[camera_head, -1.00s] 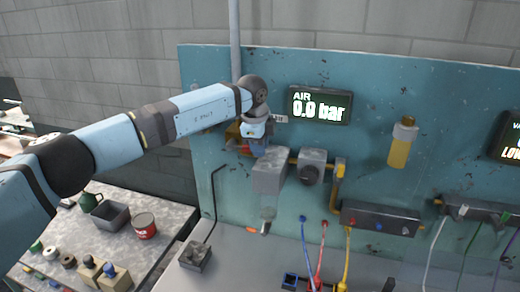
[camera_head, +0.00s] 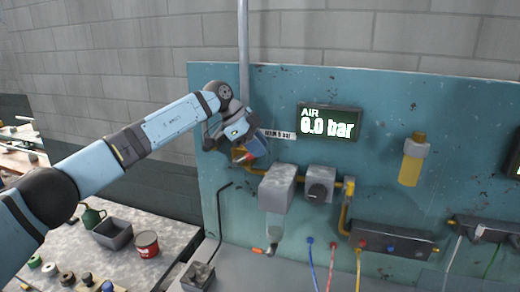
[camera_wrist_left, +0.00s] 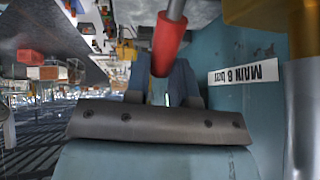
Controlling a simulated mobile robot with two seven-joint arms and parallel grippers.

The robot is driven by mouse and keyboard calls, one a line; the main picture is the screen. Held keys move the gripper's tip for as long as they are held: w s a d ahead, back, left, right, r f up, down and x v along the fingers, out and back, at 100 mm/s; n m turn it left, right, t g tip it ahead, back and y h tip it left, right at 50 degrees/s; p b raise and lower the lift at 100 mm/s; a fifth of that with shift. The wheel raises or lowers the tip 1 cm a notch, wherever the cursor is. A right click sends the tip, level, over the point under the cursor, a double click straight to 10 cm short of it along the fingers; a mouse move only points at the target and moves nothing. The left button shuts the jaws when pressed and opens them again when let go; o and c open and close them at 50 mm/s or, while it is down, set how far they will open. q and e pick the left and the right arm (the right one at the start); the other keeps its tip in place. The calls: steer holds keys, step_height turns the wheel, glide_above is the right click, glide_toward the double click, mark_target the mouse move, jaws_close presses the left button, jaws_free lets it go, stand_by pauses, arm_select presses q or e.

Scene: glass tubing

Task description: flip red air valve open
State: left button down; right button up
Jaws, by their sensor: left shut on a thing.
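The valve's red handle (camera_wrist_left: 168,45) shows in the left wrist view as a red sleeve on a grey metal rod. My left gripper (camera_wrist_left: 165,82) is shut on the red handle, with its blue fingers on both sides of it. In the head view my left gripper (camera_head: 250,148) is tilted at the pipework on the upper left of the teal panel. A small red patch there is mostly hidden by the gripper. The valve body is hard to make out. The air display (camera_head: 330,122) reads 0.0 bar. My right gripper is not in view.
A white label (camera_wrist_left: 243,72) sits beside the handle on the panel. A red can (camera_head: 146,244) and a grey bin (camera_head: 112,233) stand on the lower-left bench.

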arm_select(q)
steer(key=shift+r, duration=0.1)
stand_by(0.3)
steer(key=c, duration=1)
jaws_free()
steer(key=shift+o, duration=0.2)
steer(key=shift+a, duration=0.1)
arm_select(e)
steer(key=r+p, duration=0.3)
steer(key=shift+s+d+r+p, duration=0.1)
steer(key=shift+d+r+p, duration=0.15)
steer(key=shift+p, duration=0.1)
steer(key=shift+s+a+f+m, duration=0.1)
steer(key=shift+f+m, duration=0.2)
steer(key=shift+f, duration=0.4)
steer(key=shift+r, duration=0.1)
arm_select(q)
steer(key=v, duration=1.3)
steer(key=shift+a+r, duration=0.2)
steer(key=shift+r, duration=0.1)
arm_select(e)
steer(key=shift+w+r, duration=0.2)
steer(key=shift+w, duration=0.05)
arm_select(q)
steer(key=shift+c, duration=0.3)
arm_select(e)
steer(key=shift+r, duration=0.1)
